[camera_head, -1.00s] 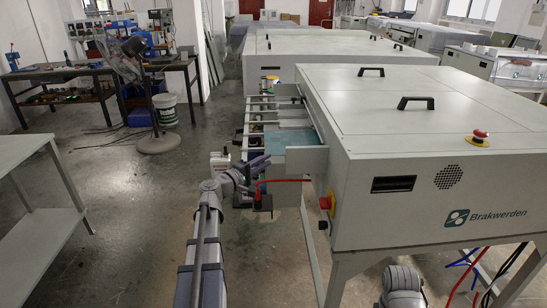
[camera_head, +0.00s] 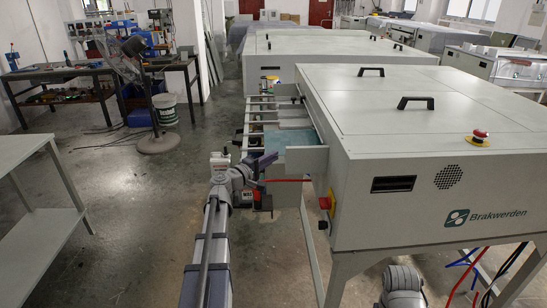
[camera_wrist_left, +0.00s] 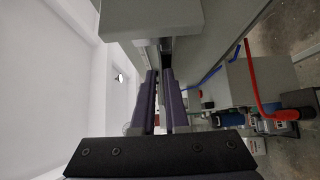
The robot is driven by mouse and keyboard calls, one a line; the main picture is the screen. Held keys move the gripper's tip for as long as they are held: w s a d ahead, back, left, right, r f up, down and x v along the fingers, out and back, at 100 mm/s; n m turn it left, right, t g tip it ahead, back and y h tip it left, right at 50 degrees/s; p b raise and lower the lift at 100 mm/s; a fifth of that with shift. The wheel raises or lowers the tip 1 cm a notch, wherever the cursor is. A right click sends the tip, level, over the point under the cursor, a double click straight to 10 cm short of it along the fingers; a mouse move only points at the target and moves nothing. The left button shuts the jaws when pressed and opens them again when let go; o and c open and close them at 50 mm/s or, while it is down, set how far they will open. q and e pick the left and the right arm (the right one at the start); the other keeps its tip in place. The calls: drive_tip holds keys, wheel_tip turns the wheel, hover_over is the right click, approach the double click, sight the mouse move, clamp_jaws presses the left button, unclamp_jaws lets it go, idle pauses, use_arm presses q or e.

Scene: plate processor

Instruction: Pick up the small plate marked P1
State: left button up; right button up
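A flat bluish-green plate (camera_head: 284,137) lies on the rails at the infeed end of the near grey machine. I cannot read any P1 mark on it. My left gripper (camera_head: 270,167), with purple fingers, is in front of and below the plate, near the red hose, and apart from the plate. In the left wrist view the two fingers (camera_wrist_left: 159,75) stand apart with a narrow gap and nothing clearly held between them. The plate cannot be made out there.
The near machine (camera_head: 430,150) fills the right side, with a red stop button (camera_head: 325,203) at its corner. A red hose (camera_head: 285,181) runs beside my left gripper. A grey table (camera_head: 25,150) stands at left, with open floor between.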

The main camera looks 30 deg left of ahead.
use_arm(q)
clamp_jaws()
idle(1.0)
